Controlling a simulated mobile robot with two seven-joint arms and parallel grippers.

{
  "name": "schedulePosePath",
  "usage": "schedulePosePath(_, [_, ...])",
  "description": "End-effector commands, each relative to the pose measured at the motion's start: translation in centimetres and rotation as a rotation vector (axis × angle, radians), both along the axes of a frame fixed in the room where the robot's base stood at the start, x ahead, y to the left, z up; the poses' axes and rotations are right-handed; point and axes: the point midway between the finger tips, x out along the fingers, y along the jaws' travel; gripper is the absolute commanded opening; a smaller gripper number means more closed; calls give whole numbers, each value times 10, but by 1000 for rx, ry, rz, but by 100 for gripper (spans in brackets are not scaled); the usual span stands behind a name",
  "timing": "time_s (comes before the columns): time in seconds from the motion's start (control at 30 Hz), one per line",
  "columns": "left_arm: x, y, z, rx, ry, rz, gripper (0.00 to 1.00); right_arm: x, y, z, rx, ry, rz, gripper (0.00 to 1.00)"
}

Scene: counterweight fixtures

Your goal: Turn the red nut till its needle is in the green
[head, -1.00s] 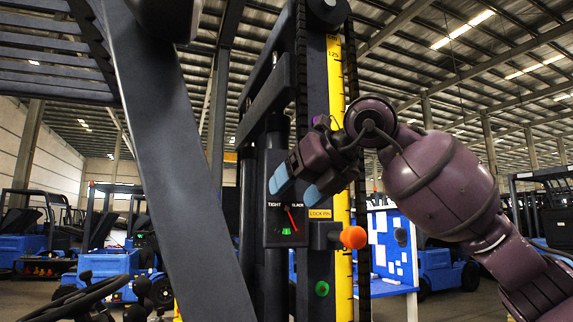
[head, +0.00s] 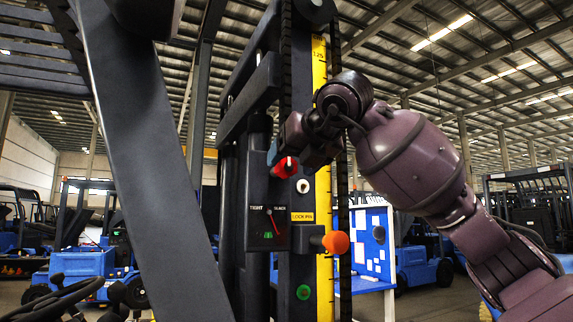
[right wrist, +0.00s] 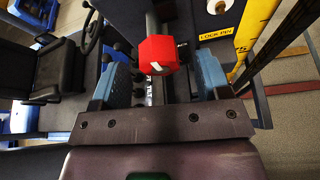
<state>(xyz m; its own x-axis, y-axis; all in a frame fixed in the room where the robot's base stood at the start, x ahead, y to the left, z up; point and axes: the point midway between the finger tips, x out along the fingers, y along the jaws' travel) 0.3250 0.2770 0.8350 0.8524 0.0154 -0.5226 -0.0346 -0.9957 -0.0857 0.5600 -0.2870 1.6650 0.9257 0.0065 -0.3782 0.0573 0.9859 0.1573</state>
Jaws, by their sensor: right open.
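The red nut (head: 286,167) shows on the dark mast, just above the gauge. In the right wrist view the red nut (right wrist: 157,53), with a white mark on its face, lies between my two blue fingertips. My right gripper (right wrist: 163,78) is open, with a gap on each side of the nut. In the head view my right gripper (head: 283,157) is at the nut and partly hides it. The gauge (head: 268,222) reads TIGHT at left and SLACK at right. Its red needle points down and right, to the right of the small green zone (head: 268,235). My left gripper is not in view.
A green round part (head: 303,292) is lower on the mast. A yellow scale (head: 323,200) runs up beside it. Blue forklifts stand behind.

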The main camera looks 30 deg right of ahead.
Motion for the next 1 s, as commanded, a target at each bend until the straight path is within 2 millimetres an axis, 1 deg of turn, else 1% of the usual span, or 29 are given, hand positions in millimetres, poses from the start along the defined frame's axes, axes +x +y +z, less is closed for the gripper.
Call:
schedulePosePath(0.1, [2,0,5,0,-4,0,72,14,0,-5,1,2,1,70])
schedulePosePath(0.23, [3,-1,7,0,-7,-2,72,22,0,-9,0,2,0,70])
schedulePosePath(0.37, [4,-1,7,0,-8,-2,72,26,0,-11,0,1,1,70])
schedulePosePath(0.6, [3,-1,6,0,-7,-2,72,26,0,-11,0,1,1,70])
schedulePosePath(0.87, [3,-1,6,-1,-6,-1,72,26,0,-11,0,1,1,30])
schedulePosePath(0.9, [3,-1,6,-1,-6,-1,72,26,0,-11,0,1,1,24])
schedulePosePath(0.93, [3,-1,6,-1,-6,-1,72,26,0,-11,0,1,1,20])
schedulePosePath(1.0, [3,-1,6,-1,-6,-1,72,26,0,-11,1,1,1,20])
